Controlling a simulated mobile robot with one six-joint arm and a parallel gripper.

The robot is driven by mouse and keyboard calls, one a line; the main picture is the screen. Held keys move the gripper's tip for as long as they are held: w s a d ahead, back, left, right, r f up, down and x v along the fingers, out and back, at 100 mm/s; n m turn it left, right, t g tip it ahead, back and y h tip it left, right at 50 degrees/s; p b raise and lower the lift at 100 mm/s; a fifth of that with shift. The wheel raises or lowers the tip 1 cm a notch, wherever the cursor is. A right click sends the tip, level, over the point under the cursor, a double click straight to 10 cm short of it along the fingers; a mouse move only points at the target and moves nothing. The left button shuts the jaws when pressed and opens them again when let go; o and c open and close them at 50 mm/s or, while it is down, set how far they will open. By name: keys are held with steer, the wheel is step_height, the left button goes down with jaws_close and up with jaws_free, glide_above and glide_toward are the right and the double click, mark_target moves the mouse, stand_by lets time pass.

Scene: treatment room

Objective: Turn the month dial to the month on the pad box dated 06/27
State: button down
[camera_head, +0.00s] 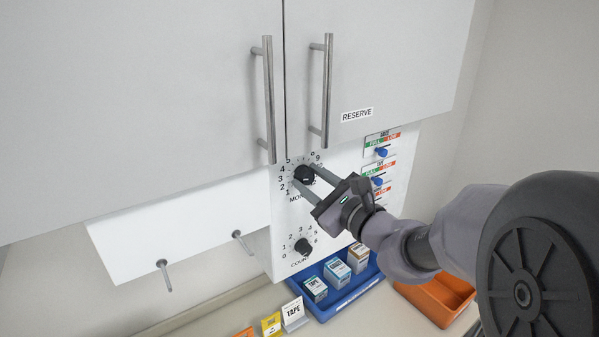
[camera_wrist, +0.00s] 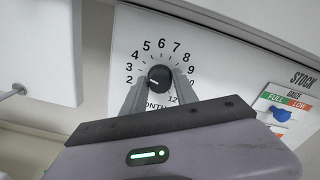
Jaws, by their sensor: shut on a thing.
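The month dial (camera_head: 304,174) is a round black knob on the white panel below the cabinet. It also shows in the wrist view (camera_wrist: 160,78), ringed by numbers, with a short light mark on its face pointing left, roughly toward the 2. My gripper (camera_head: 309,181) is shut on this knob, one finger on each side; the fingers also show in the wrist view (camera_wrist: 159,84). My gripper body hides the lower part of the number ring. Small labelled boxes (camera_head: 336,272) stand in a blue tray (camera_head: 343,302); their dates are too small to read.
A second dial labelled COUNT (camera_head: 303,246) is just below. Stock sliders with blue knobs (camera_head: 381,152) are to the right. Cabinet handles (camera_head: 327,90) hang above, and metal pegs (camera_head: 164,275) stick out at left. An orange tray (camera_head: 437,298) stands under my arm.

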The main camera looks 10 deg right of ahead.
steer(key=m+p, duration=0.2)
steer(key=m, duration=0.1)
steer(key=shift+r+m, duration=0.1)
steer(key=shift+m, duration=0.3)
steer(key=m+p, duration=0.2)
steer(key=m, duration=0.1)
steer(key=shift+m, duration=0.3)
steer(key=shift+m+p, duration=2.05)
steer(key=shift+m, duration=0.45)
steer(key=c, duration=1)
jaws_free()
steer(key=shift+o, duration=0.2)
steer(key=b+v, duration=1.1)
steer(key=v, duration=0.6)
steer(key=shift+s+b, duration=0.2)
steer(key=shift+b, duration=0.2)
